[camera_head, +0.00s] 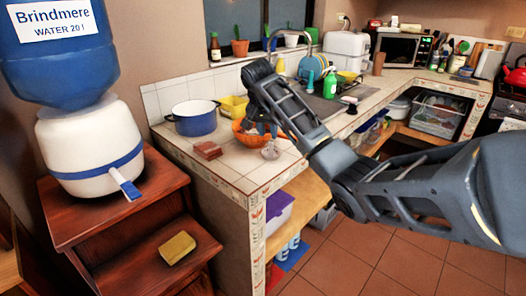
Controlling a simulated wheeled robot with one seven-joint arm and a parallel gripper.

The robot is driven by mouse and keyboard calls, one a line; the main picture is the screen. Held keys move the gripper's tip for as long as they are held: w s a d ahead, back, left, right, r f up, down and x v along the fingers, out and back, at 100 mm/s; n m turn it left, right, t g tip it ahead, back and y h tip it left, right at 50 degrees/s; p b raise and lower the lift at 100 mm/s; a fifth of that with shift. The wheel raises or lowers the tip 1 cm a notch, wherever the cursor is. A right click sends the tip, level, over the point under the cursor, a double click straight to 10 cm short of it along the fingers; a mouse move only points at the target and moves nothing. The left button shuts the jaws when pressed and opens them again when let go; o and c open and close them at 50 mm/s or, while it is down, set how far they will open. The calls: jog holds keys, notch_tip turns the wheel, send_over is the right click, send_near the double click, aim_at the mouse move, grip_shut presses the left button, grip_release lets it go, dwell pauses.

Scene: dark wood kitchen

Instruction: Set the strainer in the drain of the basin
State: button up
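A small grey metal object that looks like the strainer (270,151) rests on the tiled counter near its front edge, just in front of an orange bowl. My gripper (262,130) points down over the orange bowl, just behind and above the strainer, and appears apart from it. Its fingers are small and dark here, so their opening is unclear. The basin (318,106) is set in the counter farther back and right, partly covered by my arm. Its drain is hidden.
The orange bowl (240,137) is below my gripper. A blue pot (195,120), a brown block (207,150) and a yellow container (233,107) stand nearby. A green bottle (330,84) and a dish rack with plates (313,67) stand by the basin. The counter's front left corner is clear.

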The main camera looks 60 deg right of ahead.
aim_at(271, 143)
jog(key=p+x, duration=0.1)
jog(key=x, duration=0.6)
jog(key=shift+s+d+f, duration=0.1)
jog(key=shift+d, duration=0.05)
jog(key=shift+c, duration=0.2)
grip_shut()
